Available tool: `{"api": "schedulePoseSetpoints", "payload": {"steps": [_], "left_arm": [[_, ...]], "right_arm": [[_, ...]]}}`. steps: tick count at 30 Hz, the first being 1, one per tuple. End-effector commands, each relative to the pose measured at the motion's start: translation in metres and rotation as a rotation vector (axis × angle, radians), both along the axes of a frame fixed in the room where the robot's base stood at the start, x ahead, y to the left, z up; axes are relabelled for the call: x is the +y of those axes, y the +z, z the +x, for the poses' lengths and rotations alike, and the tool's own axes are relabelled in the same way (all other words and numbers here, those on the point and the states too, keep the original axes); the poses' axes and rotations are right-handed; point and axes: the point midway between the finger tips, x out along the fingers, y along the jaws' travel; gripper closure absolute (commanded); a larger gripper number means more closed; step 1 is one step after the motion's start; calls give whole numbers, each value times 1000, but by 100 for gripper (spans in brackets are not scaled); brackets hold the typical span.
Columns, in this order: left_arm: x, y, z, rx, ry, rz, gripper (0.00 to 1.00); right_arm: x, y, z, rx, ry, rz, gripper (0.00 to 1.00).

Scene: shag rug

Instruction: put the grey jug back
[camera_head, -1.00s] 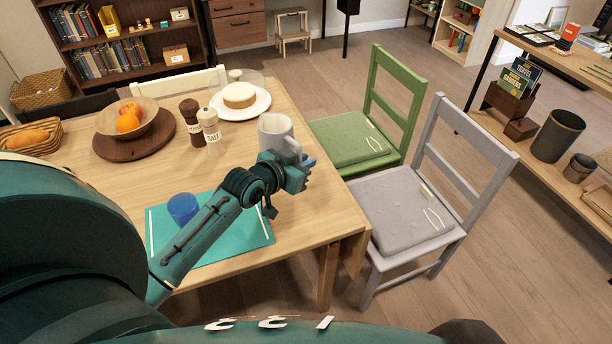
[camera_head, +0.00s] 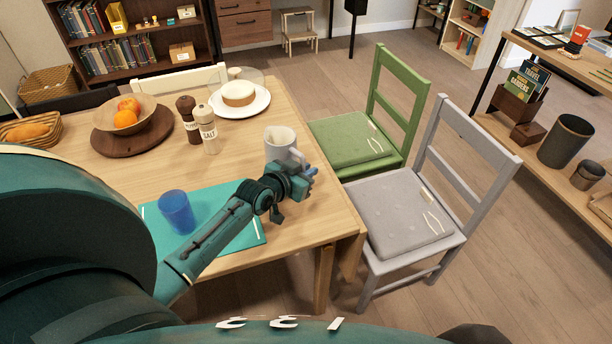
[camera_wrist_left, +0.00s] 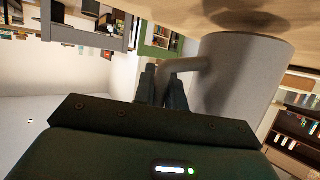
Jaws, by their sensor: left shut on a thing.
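The grey jug (camera_head: 279,146) is upright at the right side of the wooden table, near the edge facing the chairs. My left gripper (camera_head: 304,174) is shut on its handle, on the jug's near right side. In the left wrist view the gripper (camera_wrist_left: 164,88) has the handle between its fingers, and the jug's smooth grey wall (camera_wrist_left: 238,85) is beside them. The table surface (camera_wrist_left: 190,12) shows along the top of that view, with a dark shadow by the jug's base. I cannot tell whether the base touches the table. My right gripper is not in view.
A blue cup (camera_head: 177,212) stands on the teal placemat (camera_head: 238,232). Salt (camera_head: 207,130) and pepper (camera_head: 188,120) mills, a cake plate (camera_head: 262,108) and a fruit bowl (camera_head: 148,125) stand farther back. Green (camera_head: 350,140) and grey (camera_head: 398,210) chairs flank the table's right edge.

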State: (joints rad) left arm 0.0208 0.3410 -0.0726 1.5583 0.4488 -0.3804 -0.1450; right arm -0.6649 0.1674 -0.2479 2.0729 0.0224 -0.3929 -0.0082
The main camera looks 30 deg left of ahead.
Motion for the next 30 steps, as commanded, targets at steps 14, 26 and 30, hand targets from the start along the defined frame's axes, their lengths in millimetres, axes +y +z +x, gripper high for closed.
{"api": "schedulePoseSetpoints", "payload": {"steps": [14,26,30], "left_arm": [[0,-15,1,-8,-1,3,100],[0,-19,0,-1,0,0,66],[0,-19,0,-1,0,1,66]], "right_arm": [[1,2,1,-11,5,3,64],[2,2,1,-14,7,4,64],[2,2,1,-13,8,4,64]]}}
